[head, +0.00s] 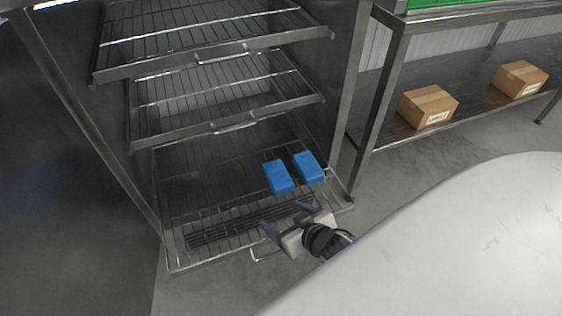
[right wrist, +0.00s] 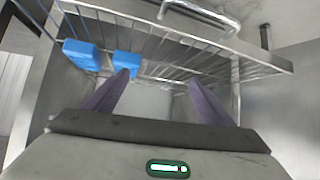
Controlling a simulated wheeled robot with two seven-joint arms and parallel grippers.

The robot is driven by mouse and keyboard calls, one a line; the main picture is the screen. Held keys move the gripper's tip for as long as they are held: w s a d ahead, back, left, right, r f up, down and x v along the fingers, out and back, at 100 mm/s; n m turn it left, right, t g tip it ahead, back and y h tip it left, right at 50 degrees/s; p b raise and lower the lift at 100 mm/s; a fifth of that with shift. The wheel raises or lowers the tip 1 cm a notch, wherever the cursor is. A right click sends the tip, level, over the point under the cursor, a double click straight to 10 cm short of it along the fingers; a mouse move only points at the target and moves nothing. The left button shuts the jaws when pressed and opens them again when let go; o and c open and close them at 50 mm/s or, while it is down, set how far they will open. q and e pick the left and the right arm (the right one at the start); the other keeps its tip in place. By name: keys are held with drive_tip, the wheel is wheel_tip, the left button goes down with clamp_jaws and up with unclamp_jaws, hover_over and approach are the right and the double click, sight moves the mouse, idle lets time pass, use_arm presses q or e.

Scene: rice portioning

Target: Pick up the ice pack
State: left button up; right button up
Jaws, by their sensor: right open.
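Two blue ice packs lie side by side on the lowest wire shelf in the head view, the left one (head: 278,176) and the right one (head: 308,167). In the right wrist view both show at the upper left, one at the edge (right wrist: 81,54) and one nearer the middle (right wrist: 127,64). My right gripper (head: 285,217) is open and empty at the front of the lowest shelf, short of the packs. In the right wrist view its fingers (right wrist: 158,82) stand apart, with the nearer pack just beyond one fingertip. My left gripper is not in view.
The lowest wire shelf (head: 210,258) has a front handle near my gripper. Two more wire shelves (head: 240,118) sit above it. The cabinet has side walls left and right. A steel table to the right holds cardboard boxes (head: 427,106) on its lower shelf.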

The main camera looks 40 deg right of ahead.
sight(279, 177)
drive_tip(key=w+d+f+b, duration=0.1)
drive_tip(key=w+d, duration=0.1)
drive_tip(key=w+d+f+m+h+b, duration=0.1)
drive_tip(key=w+d+b, duration=0.1)
drive_tip(key=w+d, duration=0.1)
drive_tip(key=w+d+f+m+t+h+b, duration=0.1)
drive_tip(key=w+d, duration=0.2)
drive_tip(key=shift+w+b, duration=0.15)
drive_tip(key=shift+b, duration=0.25)
drive_tip(key=w, duration=0.1)
drive_tip(key=w+f+b, duration=0.1)
drive_tip(key=w+d, duration=0.1)
drive_tip(key=shift+w+f+h, duration=0.15)
drive_tip(key=shift+f+h, duration=0.15)
drive_tip(key=b+x, duration=0.1)
drive_tip(key=x, duration=0.1)
drive_tip(key=b+x, duration=0.2)
drive_tip(key=x, duration=0.1)
drive_tip(key=shift+w+a+f, duration=0.15)
drive_tip(key=shift+w+a, duration=0.1)
drive_tip(key=shift+w, duration=0.4)
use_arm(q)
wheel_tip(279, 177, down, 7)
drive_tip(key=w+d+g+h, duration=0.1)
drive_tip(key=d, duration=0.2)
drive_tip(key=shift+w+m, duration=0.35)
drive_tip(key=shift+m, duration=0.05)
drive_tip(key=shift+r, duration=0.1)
use_arm(e)
drive_tip(key=c, duration=1.4)
